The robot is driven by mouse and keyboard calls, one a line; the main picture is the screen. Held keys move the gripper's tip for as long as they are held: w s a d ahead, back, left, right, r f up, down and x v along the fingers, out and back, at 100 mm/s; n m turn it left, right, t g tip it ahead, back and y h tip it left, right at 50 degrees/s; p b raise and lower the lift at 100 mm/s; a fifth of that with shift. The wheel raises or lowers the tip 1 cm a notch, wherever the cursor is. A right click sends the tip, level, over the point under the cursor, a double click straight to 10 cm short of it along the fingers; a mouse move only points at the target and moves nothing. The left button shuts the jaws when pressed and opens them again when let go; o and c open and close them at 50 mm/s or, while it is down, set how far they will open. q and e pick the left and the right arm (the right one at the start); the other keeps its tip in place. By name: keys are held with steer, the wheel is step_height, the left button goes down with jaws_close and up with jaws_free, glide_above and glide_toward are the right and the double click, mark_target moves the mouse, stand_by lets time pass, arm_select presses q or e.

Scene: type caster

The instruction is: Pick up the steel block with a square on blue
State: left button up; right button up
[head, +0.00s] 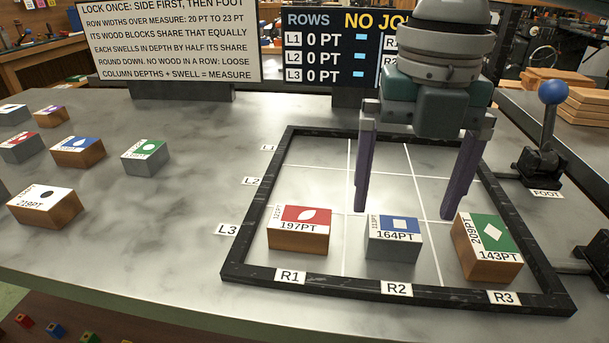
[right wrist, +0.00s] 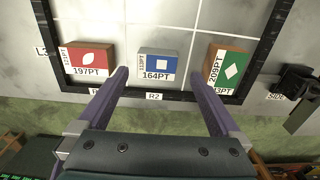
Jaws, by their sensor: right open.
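The steel block with a white square on blue (head: 393,240) sits in the front middle cell of the black frame, above the R2 label. It is grey-sided and marked 164PT. It also shows in the right wrist view (right wrist: 157,65), ahead of and between the fingertips. My right gripper (head: 405,212) hangs over the frame with its two purple fingers spread wide, pointing down. It is open and empty, with the block apart from the fingers. In the right wrist view the fingers (right wrist: 166,72) reach in from below. My left gripper is not in view.
In the front row, a wood block with a red label (head: 299,231) stands left and a wood block with a green label (head: 487,248) stands right. The dark frame (head: 250,215) has raised walls. A blue-knobbed lever (head: 552,92) stands at right. Several blocks lie at left.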

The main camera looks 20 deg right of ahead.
mark_target(394, 227)
steer(key=f, duration=0.5)
steer(key=shift+a+b, duration=0.25)
steer(key=shift+b, duration=0.1)
steer(key=c, duration=1.5)
